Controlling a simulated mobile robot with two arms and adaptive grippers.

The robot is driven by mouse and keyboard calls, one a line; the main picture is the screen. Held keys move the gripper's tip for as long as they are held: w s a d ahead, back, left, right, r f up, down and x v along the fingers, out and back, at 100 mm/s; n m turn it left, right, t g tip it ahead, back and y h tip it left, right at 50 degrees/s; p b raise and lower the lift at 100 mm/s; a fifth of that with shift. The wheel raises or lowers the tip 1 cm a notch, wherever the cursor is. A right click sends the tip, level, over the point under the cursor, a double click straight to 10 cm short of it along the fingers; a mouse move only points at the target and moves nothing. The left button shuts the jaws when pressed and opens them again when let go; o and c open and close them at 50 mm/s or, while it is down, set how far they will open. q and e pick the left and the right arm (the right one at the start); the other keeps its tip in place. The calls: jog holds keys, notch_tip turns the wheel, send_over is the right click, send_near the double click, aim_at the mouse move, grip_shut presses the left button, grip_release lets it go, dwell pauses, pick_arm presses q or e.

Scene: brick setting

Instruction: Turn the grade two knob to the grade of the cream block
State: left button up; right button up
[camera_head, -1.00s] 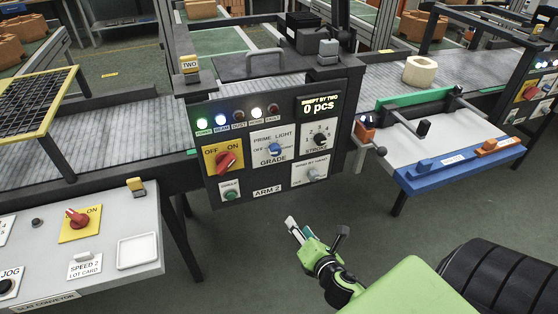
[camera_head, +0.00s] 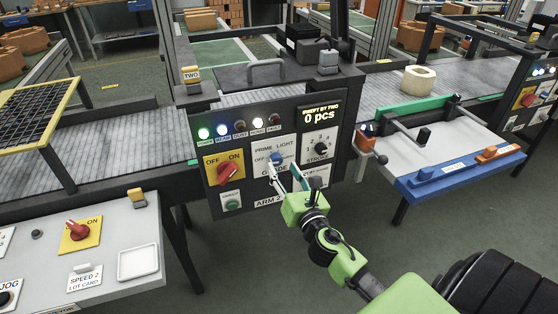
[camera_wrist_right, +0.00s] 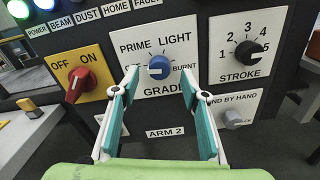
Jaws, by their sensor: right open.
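The grade knob (camera_wrist_right: 159,67) is blue, on a white plate marked PRIME, LIGHT and BURNT, with OFF partly hidden in the right wrist view. It shows in the head view (camera_head: 276,158) on the ARM 2 panel, under a tag reading TWO (camera_head: 191,75). My right gripper (camera_wrist_right: 160,80) is open, its two fingers on either side of the knob and apart from it. In the head view my right gripper (camera_head: 287,178) partly covers the plate. The cream block (camera_head: 418,78), pale with a hollow top, sits on the conveyor at the right. My left gripper is out of view.
Close to the grade knob are a red OFF/ON switch (camera_wrist_right: 77,83), a black stroke knob (camera_wrist_right: 251,49) and a grey by-hand knob (camera_wrist_right: 234,118). A blue-edged side table (camera_head: 460,165) with a crank stands right of the panel.

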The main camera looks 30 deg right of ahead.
aim_at(278, 161)
jog(key=shift+x, duration=2.05)
jog(key=shift+c, duration=0.4)
jog(key=c, duration=1)
jog(key=shift+c, duration=0.2)
